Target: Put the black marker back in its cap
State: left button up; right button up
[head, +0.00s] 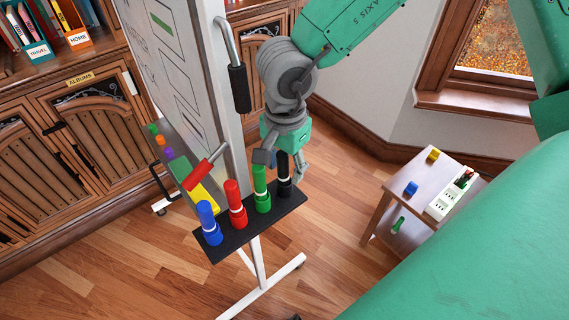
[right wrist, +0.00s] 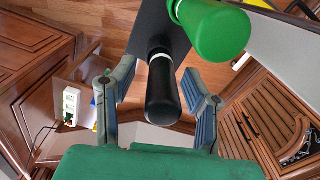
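The black marker (head: 284,176) stands upright at the right end of a black holder (head: 258,226) on the whiteboard's side. A white ring shows near its lower end, also in the right wrist view (right wrist: 162,95). My right gripper (head: 281,166) is above the holder, with its fingers on either side of the black marker. In the right wrist view, the fingers (right wrist: 160,102) are apart, with gaps between them and the marker. Green (head: 261,187), red (head: 235,204) and blue (head: 208,223) markers stand beside it. My left gripper is not in view.
The green marker (right wrist: 215,30) is close to one finger in the wrist view. The whiteboard (head: 185,70), with a handle (head: 239,88), rises beside my right arm. A small side table (head: 420,185) holds small coloured items and a power strip.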

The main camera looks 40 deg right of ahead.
jog(key=shift+d, duration=0.2)
jog(key=shift+a+f+b, duration=0.15)
jog(key=shift+f+b, duration=0.1)
jog(key=shift+b, duration=0.3)
jog(key=shift+f+b, duration=0.15)
jog(key=shift+b, duration=0.35)
notch_tip(320, 180, up, 13)
jog(key=p, duration=0.4)
jog(key=shift+s+r+p, duration=0.1)
jog(key=shift+r+p, duration=0.1)
jog(key=shift+p, duration=0.15)
jog(key=shift+r, duration=0.4)
